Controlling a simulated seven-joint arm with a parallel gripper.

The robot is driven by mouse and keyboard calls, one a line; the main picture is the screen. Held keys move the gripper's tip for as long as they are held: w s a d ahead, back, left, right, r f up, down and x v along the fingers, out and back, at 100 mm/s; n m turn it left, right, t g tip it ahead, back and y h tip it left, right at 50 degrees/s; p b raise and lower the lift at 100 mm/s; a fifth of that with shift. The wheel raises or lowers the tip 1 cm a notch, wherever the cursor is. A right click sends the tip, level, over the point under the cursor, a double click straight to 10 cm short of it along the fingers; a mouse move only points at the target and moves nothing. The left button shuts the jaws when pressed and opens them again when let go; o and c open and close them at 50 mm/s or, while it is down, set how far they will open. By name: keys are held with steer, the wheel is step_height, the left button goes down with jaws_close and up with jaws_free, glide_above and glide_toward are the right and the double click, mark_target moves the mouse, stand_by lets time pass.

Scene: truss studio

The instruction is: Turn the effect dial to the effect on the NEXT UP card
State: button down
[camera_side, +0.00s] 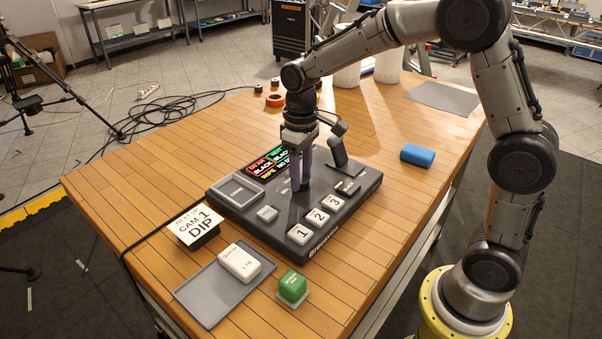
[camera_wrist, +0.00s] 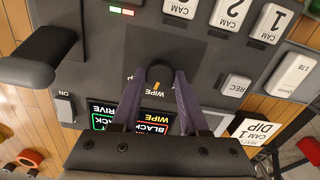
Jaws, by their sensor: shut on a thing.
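My gripper (camera_side: 300,187) points straight down over the dark switcher panel (camera_side: 263,222), shut on the effect dial. In the wrist view my gripper's fingertips (camera_wrist: 159,80) flank the round black dial (camera_wrist: 160,71), one on each side. A small orange mark shows at the dial's edge, close to the word WIPE. The dial is mostly hidden by the fingers in the side view. The NEXT UP card (camera_side: 197,226) reads CAM 1 DIP, and it also shows in the wrist view (camera_wrist: 257,131). The panel's display (camera_side: 267,164) shows BLACK and WIPE in its red part.
A lever (camera_side: 338,151) stands upright right of my gripper. Keys 1, 2 and 3 (camera_side: 317,217) line the panel's front.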

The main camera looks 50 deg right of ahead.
steer(key=m, duration=0.4)
steer(key=shift+r+m, duration=0.1)
steer(key=shift+m, duration=2.7)
steer(key=shift+c, duration=2.1)
jaws_free()
step_height(320, 180, up, 14)
